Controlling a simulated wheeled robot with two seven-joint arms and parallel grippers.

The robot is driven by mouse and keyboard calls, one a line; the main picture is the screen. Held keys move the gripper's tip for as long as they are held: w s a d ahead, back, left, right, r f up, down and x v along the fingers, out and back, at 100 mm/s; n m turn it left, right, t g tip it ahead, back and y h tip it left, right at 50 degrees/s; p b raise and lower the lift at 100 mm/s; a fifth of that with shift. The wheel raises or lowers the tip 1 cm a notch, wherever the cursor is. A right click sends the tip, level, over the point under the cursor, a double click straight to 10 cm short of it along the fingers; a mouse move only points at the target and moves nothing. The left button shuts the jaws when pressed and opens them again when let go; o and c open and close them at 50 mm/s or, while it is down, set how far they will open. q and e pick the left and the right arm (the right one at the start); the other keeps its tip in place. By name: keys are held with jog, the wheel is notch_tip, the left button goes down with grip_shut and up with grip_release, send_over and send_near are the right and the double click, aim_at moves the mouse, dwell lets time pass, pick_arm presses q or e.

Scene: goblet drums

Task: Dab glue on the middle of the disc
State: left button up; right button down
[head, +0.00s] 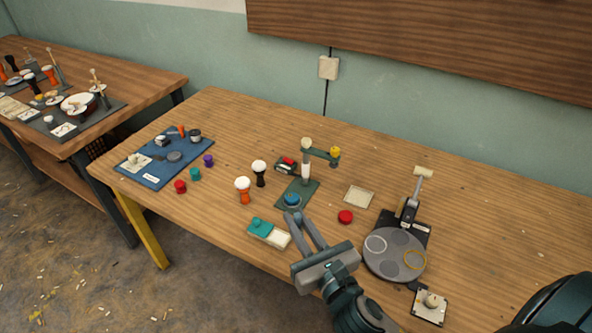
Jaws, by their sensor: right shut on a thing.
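My right gripper (294,214) reaches in from the bottom, its fingers close together. Its tips are at a small blue round piece (292,199) on the green base of a stand (308,188), and it looks shut on that piece. I cannot tell which thing holds glue. My left gripper is not in view.
Orange (243,190) and black (259,173) goblet drums stand left of the stand. A red round piece (345,217) and a cream square (359,196) lie between stand and disc. A blue mat (150,178) with small parts is at the left. The table's far right is clear.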

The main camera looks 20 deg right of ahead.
jog(key=w+d+f+p, duration=0.1)
jog(key=w+d+f, duration=0.1)
jog(key=w, duration=0.5)
jog(key=w+d+f+n+y+p, duration=0.1)
jog(key=w+d+f, duration=0.1)
jog(key=w+d, duration=0.2)
jog(key=w+d+f+y+p, duration=0.1)
jog(key=w+d+f, duration=0.2)
jog(key=w, duration=0.8)
jog(key=shift+d, duration=0.3)
jog(key=shift+f, duration=0.1)
